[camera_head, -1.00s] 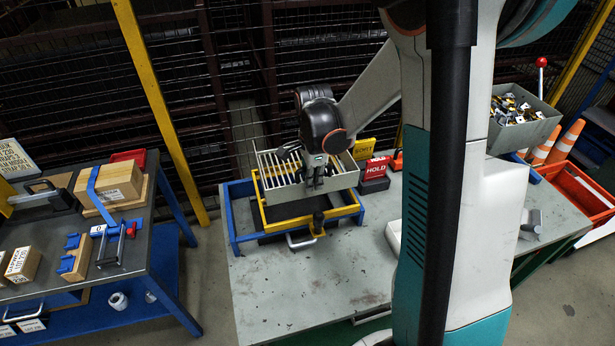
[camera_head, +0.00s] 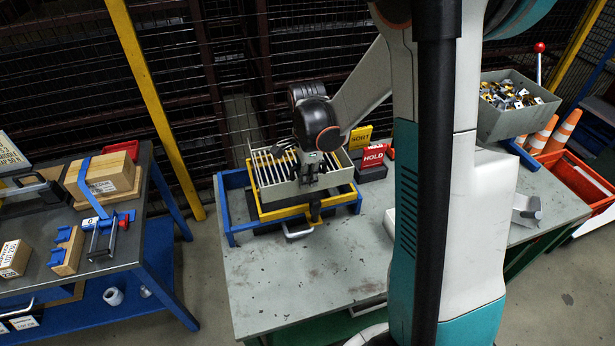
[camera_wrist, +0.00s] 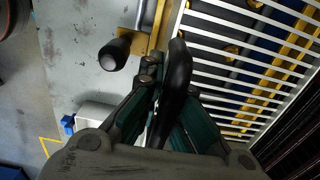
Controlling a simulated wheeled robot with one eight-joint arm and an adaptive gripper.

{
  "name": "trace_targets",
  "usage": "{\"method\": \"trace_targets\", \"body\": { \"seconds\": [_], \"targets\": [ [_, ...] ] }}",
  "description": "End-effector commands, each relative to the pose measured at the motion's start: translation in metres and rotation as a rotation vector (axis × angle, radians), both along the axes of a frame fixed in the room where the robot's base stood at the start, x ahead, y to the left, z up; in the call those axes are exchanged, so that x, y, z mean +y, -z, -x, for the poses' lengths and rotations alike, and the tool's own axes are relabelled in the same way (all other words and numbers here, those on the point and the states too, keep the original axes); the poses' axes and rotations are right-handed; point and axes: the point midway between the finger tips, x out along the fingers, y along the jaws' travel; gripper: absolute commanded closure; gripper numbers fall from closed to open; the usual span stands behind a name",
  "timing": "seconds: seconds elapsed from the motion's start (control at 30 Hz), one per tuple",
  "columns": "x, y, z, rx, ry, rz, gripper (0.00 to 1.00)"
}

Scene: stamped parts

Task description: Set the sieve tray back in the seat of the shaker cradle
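The sieve tray (camera_head: 272,188) is a pale box with a floor of white slats; the slats also show in the wrist view (camera_wrist: 250,48). My gripper (camera_head: 311,178) is at the tray's front side, closed around its black curved handle (camera_wrist: 178,72). The tray is over the yellow inner frame of the shaker cradle (camera_head: 285,211), roughly level. Its lower edge looks slightly above that frame, but I cannot tell whether it touches. The cradle's blue outer frame (camera_head: 222,205) surrounds it. A black knob (camera_wrist: 114,54) on a yellow tab stands beside my fingers.
A red HOLD sign (camera_head: 374,158) and a yellow SORT sign (camera_head: 360,137) stand right of the cradle. A grey bin of parts (camera_head: 510,120) is farther right. The grey table (camera_head: 300,275) is clear in front. A bench with boxes (camera_head: 150,225) is at left.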

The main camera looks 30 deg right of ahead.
Motion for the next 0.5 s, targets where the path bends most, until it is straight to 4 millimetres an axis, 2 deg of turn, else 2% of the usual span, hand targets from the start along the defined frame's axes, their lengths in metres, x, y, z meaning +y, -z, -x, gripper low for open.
{"method": "trace_targets", "body": {
  "seconds": [0.03,0.2,0.5],
  "targets": [
    [0.0,0.007,0.0,0.0,0.0,0.0,1.0],
    [0.0,0.017,0.0,0.0,0.0,0.0,1.0],
    [0.0,0.02,0.0,-0.001,0.0,0.0,1.0]
  ]
}}
